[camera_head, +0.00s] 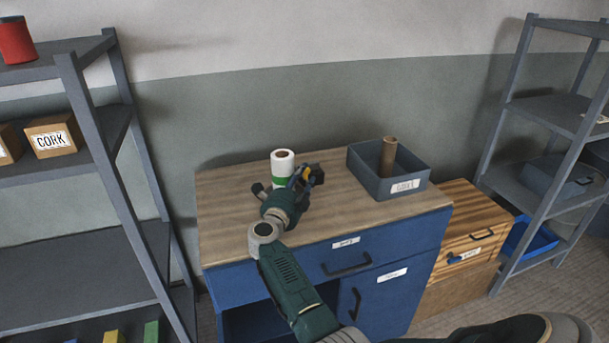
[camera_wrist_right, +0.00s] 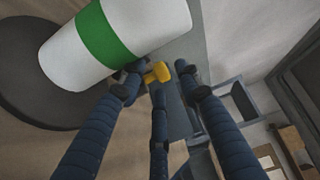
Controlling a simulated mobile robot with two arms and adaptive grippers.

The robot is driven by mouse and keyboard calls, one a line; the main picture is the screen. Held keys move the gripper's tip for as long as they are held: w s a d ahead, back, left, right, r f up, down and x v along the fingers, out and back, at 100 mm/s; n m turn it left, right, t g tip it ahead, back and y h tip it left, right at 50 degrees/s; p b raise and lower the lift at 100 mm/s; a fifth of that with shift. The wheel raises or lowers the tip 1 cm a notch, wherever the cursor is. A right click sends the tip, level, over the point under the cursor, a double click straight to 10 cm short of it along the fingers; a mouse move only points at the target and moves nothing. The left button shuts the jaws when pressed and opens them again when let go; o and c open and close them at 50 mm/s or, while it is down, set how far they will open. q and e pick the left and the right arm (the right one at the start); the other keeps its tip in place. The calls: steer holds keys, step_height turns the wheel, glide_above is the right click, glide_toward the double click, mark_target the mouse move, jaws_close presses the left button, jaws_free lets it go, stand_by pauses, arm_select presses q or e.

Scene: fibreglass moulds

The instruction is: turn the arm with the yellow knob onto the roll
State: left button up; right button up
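The roll (camera_head: 283,158), white with a green band, stands upright on the worktop. In the right wrist view the roll (camera_wrist_right: 115,35) fills the upper left, on a dark round base (camera_wrist_right: 22,85). The yellow knob (camera_head: 306,173) is just right of the roll. In the right wrist view the knob (camera_wrist_right: 158,73) lies between the fingertips of my right gripper (camera_wrist_right: 160,70), close to the left finger. The fingers are spread apart, with room at the right finger; I cannot tell whether any touches the knob. The knob's arm is mostly hidden behind the fingers. My left gripper is not in view.
A grey bin (camera_head: 365,178) holding a brown tube (camera_head: 388,156) stands right of the roll on the worktop (camera_head: 235,225). A wooden drawer unit (camera_head: 470,220) stands beside the blue cabinet (camera_head: 395,300). Shelves (camera_head: 60,180) flank both sides. The worktop's left part is clear.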

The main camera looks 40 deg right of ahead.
steer(key=v, duration=0.5)
steer(key=shift+s+a+r, duration=0.1)
steer(key=shift+s+a, duration=0.15)
steer(key=shift+a, duration=0.05)
steer(key=shift+r, duration=0.1)
steer(key=c, duration=0.4)
steer(key=d+r+t, duration=0.1)
steer(key=d+r+t+p, duration=0.1)
steer(key=r, duration=0.2)
steer(key=shift+s+d+n+t, duration=0.4)
jaws_close()
steer(key=s+d+f+n+t+y+p, duration=0.25)
steer(key=s+d+n+y, duration=0.35)
steer(key=s, duration=0.4)
steer(key=w+n+y+b, duration=0.1)
steer(key=w+b, duration=0.2)
steer(key=w, duration=0.8)
steer(key=shift+w+d+f, duration=0.2)
steer(key=shift+w+f, duration=0.1)
steer(key=shift+w, duration=0.1)
